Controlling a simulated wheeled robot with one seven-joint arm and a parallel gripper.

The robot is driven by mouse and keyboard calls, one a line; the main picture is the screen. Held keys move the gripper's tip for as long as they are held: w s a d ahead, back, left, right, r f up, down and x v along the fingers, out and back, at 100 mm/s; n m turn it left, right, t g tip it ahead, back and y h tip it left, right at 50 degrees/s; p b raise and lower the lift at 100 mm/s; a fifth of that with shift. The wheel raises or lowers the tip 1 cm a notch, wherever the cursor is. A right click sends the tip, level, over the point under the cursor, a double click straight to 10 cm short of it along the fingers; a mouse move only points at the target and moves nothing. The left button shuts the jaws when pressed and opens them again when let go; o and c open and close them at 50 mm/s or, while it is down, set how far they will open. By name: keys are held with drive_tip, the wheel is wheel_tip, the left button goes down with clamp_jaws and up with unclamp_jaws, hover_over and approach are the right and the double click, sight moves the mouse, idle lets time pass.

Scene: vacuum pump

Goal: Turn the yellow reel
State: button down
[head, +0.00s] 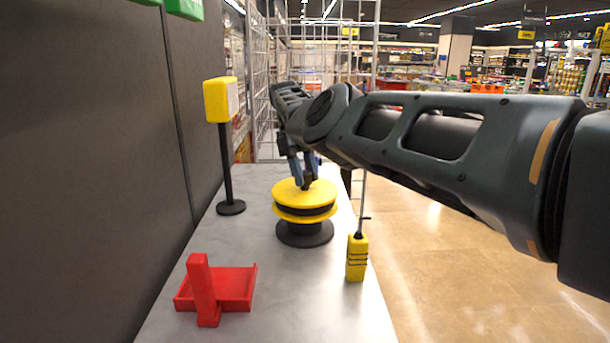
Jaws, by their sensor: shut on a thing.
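The yellow reel (290,195) lies flat on a black round stand (305,235) on the grey table. It has two yellow discs with a dark band between them. A small dark knob (308,181) rises from its top. My gripper (303,178) points down at the top of the reel from behind and is shut on the knob. The fingers hide part of the knob and of the reel's far side.
On the grey table (265,318), a red tray-like part (235,288) stands front left, and a yellow box on a black post (221,100) back left. A yellow handheld device (356,262) with a thin rod stands right of the reel. A dark wall (90,180) borders the left.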

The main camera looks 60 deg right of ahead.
idle(0.4)
drive_tip(key=c, duration=0.7)
unclamp_jaws()
drive_tip(key=shift+o, duration=0.2)
drive_tip(key=shift+r+p, duration=0.6)
drive_tip(key=shift+r, duration=0.05)
drive_tip(key=r+p, duration=0.2)
drive_tip(key=p, duration=0.1)
drive_tip(key=r+p, duration=0.1)
drive_tip(key=r, duration=0.1)
drive_tip(key=shift+s+d, duration=0.25)
drive_tip(key=shift+s, duration=0.1)
drive_tip(key=shift+s+d+r+p, duration=0.2)
drive_tip(key=shift+s+p, duration=0.1)
drive_tip(key=shift+p, duration=0.5)
drive_tip(key=s+d+r, duration=0.5)
drive_tip(key=s, duration=0.3)
drive_tip(key=shift+s+d+r, duration=0.15)
drive_tip(key=shift+s, duration=0.2)
